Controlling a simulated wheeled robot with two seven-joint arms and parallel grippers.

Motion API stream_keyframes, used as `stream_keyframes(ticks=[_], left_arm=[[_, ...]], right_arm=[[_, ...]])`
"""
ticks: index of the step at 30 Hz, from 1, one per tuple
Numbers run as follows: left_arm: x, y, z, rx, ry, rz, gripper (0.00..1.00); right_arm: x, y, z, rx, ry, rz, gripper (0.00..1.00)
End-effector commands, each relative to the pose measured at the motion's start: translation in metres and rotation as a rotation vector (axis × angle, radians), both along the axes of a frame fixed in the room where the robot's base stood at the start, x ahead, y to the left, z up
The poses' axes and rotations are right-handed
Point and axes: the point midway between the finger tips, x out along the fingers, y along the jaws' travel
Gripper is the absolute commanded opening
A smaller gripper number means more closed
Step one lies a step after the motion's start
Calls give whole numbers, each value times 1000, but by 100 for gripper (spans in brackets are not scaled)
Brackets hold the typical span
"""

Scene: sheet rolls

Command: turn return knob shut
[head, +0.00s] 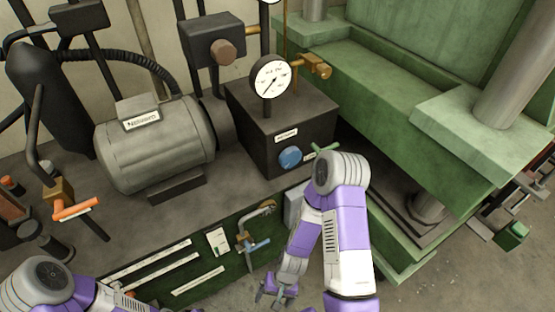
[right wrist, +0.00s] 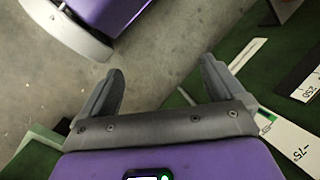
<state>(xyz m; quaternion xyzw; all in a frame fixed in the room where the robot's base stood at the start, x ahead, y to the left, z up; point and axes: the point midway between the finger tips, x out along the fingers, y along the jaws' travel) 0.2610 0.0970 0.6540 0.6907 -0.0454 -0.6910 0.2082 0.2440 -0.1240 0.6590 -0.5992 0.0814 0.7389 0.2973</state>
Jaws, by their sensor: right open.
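A blue round knob (head: 289,158) sits on the front of a dark box (head: 270,125) with a pressure gauge (head: 271,78) above it. Small labels are on the box near the knob; I cannot read them, so I cannot confirm that it is the return knob. My right gripper (head: 272,291) hangs low in front of the green panel, well below the knob and apart from it. In the right wrist view my right gripper (right wrist: 161,78) is open, with nothing between its fingers. My left arm enters at the lower left; I cannot make out its gripper.
A grey motor (head: 155,143) stands left of the box. A green press frame (head: 430,130) fills the right. The green front panel carries white scales (head: 150,262) and a blue-handled valve (head: 257,246). An orange-handled valve (head: 77,209) is at left. Bare floor (head: 440,275) lies at lower right.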

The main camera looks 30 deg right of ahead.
Motion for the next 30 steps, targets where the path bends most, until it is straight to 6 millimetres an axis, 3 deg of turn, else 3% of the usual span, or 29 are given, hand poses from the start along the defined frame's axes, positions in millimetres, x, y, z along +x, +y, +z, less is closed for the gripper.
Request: stream_keyframes(ticks=[4,7,11,14,17,21,24,27,30], left_arm=[[0,0,-7,-1,-1,-1,43],[0,0,-11,-1,-1,-1,43],[0,0,-16,0,0,-1,43],[0,0,-20,0,0,0,43],[0,0,-23,0,0,0,43],[0,0,-28,0,0,0,43],[0,0,-30,0,0,0,43],[0,0,-31,0,0,0,43],[0,0,-32,0,0,0,43]], right_arm=[[2,-2,13,92,205,-322,100],[20,5,30,216,303,-553,100],[67,6,58,433,352,-857,100],[117,-10,85,635,322,-1089,100],[169,-45,115,849,227,-1308,100],[224,-116,160,1121,9,-1551,100],[243,-166,188,1263,-156,-1669,100],[250,-203,207,1355,-289,-1738,100],[252,-224,219,1404,-370,-1773,100]])
